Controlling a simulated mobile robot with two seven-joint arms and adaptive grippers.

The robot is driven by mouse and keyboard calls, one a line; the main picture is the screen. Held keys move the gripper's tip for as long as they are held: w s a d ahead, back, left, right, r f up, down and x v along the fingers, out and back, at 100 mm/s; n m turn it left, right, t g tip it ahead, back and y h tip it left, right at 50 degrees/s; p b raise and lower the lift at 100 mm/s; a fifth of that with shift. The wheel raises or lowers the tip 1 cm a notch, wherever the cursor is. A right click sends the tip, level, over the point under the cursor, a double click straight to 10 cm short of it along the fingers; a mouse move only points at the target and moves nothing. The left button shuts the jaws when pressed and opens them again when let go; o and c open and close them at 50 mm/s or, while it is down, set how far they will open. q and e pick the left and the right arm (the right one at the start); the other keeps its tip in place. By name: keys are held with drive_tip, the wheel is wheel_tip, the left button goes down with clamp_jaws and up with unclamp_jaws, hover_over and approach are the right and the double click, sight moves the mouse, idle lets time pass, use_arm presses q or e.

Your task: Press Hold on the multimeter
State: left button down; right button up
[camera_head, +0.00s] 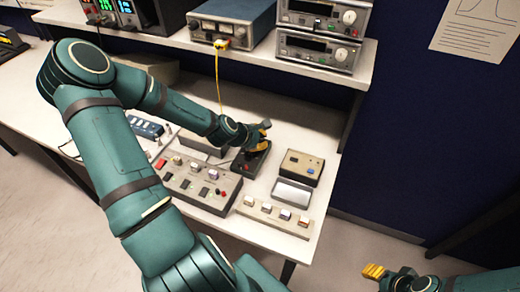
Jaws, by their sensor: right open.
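My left gripper (262,136), with yellow fingertips, is over the bench above a small dark device (247,166) and hides part of it. I cannot tell whether it touches the device or how far its fingers are apart. I cannot tell for sure which device is the multimeter, and no Hold label is readable. Right of the dark device is a boxy unit (301,167) with a dark face, a blue button and a small orange mark. My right gripper (375,271) is open at the lower right, away from the bench.
A button panel (200,185) and a strip with several light switches (272,217) lie near the bench's front edge. A grey-faced box (292,194) sits between. Instruments stand on the shelf (270,62) above; a yellow cable (217,75) hangs down.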

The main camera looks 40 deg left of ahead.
use_arm(q)
drive_tip(key=shift+f, duration=0.35)
drive_tip(key=shift+f, duration=0.3)
idle(0.6)
drive_tip(key=shift+r, duration=0.1)
drive_tip(key=shift+r+p, duration=0.65)
drive_tip(key=shift+p, duration=0.05)
wheel_tip(320, 180, up, 5)
drive_tip(key=p, duration=0.5)
idle(0.5)
idle(0.5)
